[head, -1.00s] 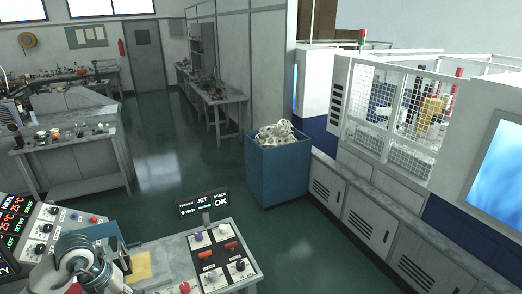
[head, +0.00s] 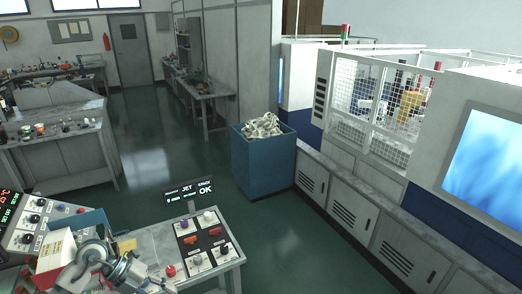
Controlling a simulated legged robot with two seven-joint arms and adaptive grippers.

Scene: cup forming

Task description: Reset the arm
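A silver jointed arm part (head: 100,262), which looks like one of my own arms, shows at the bottom left over the grey workbench (head: 155,244). I cannot make out any gripper fingers on it. No gripper is clearly visible. A red and white box-like object (head: 57,252) is beside the arm part, partly covered by it. I cannot tell whether they touch.
A button panel (head: 203,240) and a small display reading OK (head: 188,191) are on the bench. A blue bin (head: 262,160) full of pale pieces stands beyond it. A fenced machine (head: 375,110) and cabinets line the right. Green floor (head: 150,165) is open between.

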